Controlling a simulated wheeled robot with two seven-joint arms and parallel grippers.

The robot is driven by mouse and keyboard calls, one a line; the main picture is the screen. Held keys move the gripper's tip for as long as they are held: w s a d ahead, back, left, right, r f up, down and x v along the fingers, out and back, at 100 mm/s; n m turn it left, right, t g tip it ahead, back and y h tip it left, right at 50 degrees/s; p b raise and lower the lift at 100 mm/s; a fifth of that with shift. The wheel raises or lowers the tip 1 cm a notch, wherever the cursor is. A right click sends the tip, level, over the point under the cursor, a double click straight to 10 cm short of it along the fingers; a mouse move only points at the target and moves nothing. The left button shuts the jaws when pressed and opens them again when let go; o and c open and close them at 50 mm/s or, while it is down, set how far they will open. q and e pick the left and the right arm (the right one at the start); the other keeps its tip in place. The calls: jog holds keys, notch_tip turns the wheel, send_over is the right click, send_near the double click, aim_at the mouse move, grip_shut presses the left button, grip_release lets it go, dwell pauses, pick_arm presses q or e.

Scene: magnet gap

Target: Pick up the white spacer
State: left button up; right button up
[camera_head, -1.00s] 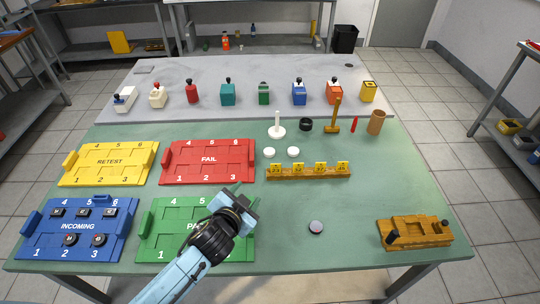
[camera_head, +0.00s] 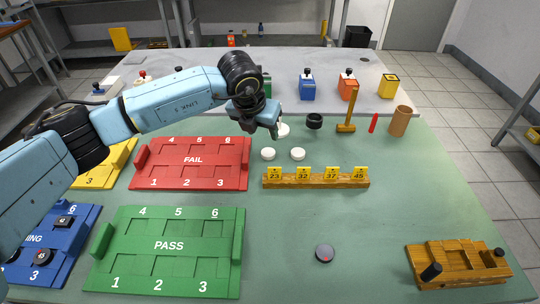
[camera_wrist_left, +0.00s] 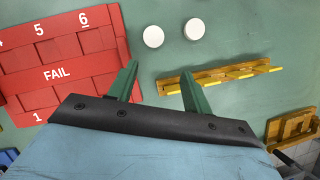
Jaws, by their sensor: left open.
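Two round white discs lie flat on the green mat: a left disc (camera_head: 268,154) and a right disc (camera_head: 298,154). I cannot tell from looks which is called the spacer. They also show in the left wrist view, the left disc (camera_wrist_left: 153,36) and the right disc (camera_wrist_left: 194,29), beyond my fingertips. A white round base (camera_head: 283,130) stands behind them, its post hidden by my gripper. My left gripper (camera_head: 270,124) is open and empty, above the mat just behind the discs in the head view; its two fingers (camera_wrist_left: 160,68) are spread apart. My right gripper is not in view.
A wooden strip with yellow number tags (camera_head: 316,181) lies in front of the discs. The red FAIL tray (camera_head: 240,165) is to their left, the green PASS tray (camera_head: 237,268) nearer. A black ring (camera_head: 314,121) and wooden stand (camera_head: 347,127) are right. A grey disc (camera_head: 324,253) lies in front.

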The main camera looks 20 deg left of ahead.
pick_arm(q)
jog(key=b, duration=0.1)
send_near(268, 152)
jog(key=shift+w+d+f, duration=0.1)
jog(key=shift+d+f, duration=0.05)
jog(key=shift+f, duration=0.45)
jog(key=shift+w+d+f, duration=0.1)
jog(key=shift+d+f, duration=0.1)
jog(key=shift+f, duration=0.35)
jog(key=shift+b+x, duration=0.85)
jog(key=shift+x, duration=1.25)
jog(key=shift+w+a+f, duration=0.2)
jog(key=shift+w+f, duration=0.25)
jog(key=shift+f, duration=0.15)
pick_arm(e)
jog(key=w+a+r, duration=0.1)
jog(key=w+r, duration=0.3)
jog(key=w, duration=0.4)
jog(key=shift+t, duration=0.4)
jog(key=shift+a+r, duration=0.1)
pick_arm(q)
jog(key=c, duration=0.7)
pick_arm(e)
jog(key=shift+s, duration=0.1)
